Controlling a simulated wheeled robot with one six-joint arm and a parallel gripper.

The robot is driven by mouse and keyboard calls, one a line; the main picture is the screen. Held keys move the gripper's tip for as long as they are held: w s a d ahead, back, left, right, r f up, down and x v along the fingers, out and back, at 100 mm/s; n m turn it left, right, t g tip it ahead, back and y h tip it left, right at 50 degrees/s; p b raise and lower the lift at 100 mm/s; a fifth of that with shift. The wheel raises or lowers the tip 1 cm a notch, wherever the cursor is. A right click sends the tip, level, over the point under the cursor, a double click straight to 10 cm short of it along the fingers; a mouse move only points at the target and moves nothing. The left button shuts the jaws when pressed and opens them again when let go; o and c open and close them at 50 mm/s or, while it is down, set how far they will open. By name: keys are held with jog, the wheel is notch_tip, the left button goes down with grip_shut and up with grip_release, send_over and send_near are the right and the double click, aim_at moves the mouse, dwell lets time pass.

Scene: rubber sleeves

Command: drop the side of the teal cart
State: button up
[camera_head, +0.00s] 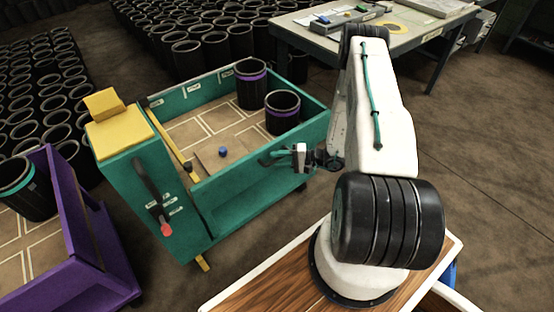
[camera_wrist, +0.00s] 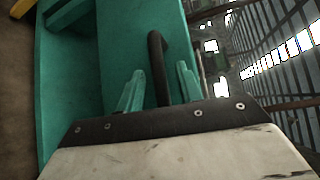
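The teal cart (camera_head: 225,211) stands left of my arm in the head view, its near side panel (camera_head: 240,190) upright. A black bar-like handle (camera_wrist: 158,68) on a teal panel shows in the wrist view. My gripper (camera_head: 268,158) is at the top edge of the near side panel. In the wrist view its two teal fingers (camera_wrist: 159,88) are apart, one on each side of the handle, with gaps visible. Whether either finger touches the handle I cannot tell. A black lever with a red tip (camera_head: 166,228) is on the cart's end panel.
Two black sleeves with purple bands (camera_head: 251,90) (camera_head: 282,118) and a blue knob (camera_head: 223,152) are inside the cart. A purple cart (camera_head: 85,235) stands at left. A worktable (camera_head: 400,42) is behind. Many black sleeves fill the back floor. Floor at right is clear.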

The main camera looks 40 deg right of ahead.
jog(key=shift+w+a, duration=0.25)
jog(key=shift+a, duration=0.05)
grip_shut()
